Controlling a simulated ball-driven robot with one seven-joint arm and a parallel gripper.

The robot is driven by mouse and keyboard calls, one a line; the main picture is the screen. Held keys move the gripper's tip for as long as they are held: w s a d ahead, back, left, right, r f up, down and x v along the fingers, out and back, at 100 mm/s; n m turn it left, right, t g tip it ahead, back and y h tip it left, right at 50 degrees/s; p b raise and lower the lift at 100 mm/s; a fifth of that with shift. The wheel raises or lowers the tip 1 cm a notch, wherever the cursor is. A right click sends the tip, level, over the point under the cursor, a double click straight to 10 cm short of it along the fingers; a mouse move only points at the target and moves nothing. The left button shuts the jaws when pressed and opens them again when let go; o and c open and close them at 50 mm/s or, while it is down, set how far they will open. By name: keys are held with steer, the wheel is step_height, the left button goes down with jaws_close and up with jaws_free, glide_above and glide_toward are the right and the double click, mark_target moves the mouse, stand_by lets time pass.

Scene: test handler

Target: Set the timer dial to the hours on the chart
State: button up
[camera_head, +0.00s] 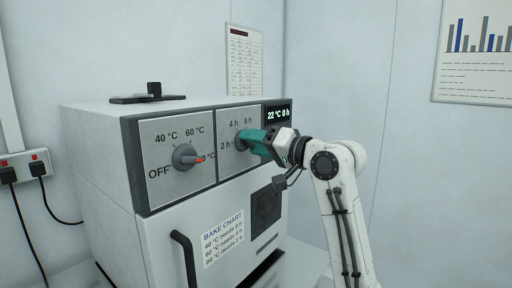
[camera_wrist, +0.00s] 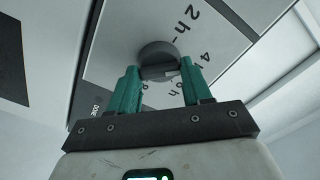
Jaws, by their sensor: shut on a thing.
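The timer dial (camera_head: 239,141) is a grey knob on the right panel of a white oven, with 2 h, 4 h and 6 h marks around it. It also shows in the wrist view (camera_wrist: 158,54). My gripper (camera_head: 247,141), with teal fingers, is shut on this dial, one finger on each side in the wrist view (camera_wrist: 160,74). The dial's pointer is hidden. The bake chart (camera_head: 223,236) on the oven door lists hours for several temperatures; its hour figures are too small to read surely. The display (camera_head: 278,114) reads 22 °C 0 h.
The temperature dial (camera_head: 185,157) is left of the timer, its orange pointer towards a partly hidden 0 °C label at right. A dark door handle (camera_head: 183,258) sticks out below. A socket strip (camera_head: 24,163) with cables is at left.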

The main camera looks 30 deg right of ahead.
steer(key=n+b, duration=0.1)
steer(key=n, duration=0.1)
steer(key=n+b, duration=0.1)
steer(key=n, duration=0.1)
steer(key=shift+f, duration=0.35)
steer(key=n+b, duration=0.2)
steer(key=n, duration=0.3)
steer(key=shift+r+n, duration=0.1)
steer(key=shift+n, duration=0.2)
steer(key=o, duration=1.1)
steer(key=shift+r, duration=0.15)
steer(key=shift+c, duration=0.2)
steer(key=b+v, duration=0.2)
steer(key=v, duration=0.8)
steer(key=shift+s, duration=0.35)
steer(key=shift+d, duration=0.1)
